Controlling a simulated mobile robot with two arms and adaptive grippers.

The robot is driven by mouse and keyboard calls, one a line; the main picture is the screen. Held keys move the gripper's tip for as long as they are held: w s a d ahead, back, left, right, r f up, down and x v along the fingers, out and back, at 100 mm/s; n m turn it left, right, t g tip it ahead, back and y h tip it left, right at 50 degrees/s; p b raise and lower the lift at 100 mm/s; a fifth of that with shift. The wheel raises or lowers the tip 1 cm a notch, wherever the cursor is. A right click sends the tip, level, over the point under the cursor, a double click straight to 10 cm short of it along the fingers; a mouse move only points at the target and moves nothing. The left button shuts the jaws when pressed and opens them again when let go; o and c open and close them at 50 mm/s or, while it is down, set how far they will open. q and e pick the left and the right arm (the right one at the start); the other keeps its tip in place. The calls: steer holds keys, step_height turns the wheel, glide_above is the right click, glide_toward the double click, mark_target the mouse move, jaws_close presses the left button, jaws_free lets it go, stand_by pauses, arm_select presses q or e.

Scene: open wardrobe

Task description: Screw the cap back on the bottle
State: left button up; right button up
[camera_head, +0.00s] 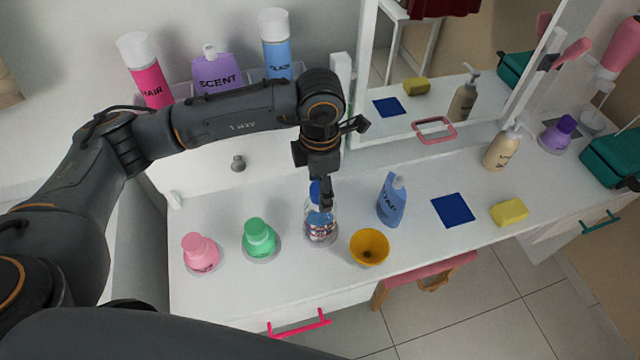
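The clear bottle (320,232) stands upright on the white table, with a red, white and blue label. A blue cap (315,190) is at the top of its neck. My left gripper (326,197) points down from above, its fingers at the cap, and looks shut on it. A dark finger covers the cap's right side. I cannot tell whether the cap touches the neck or how far it sits on it. My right gripper is not in view.
A green bottle (259,238) and a pink bottle (200,252) stand left of the clear bottle. A mirror (420,80) rises behind. A blue cloth (453,210) and yellow sponge (509,212) lie farther right.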

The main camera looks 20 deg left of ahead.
arm_select(q)
steer(key=shift+r, duration=0.2)
step_height(320, 180, up, 12)
steer(key=shift+f, duration=0.15)
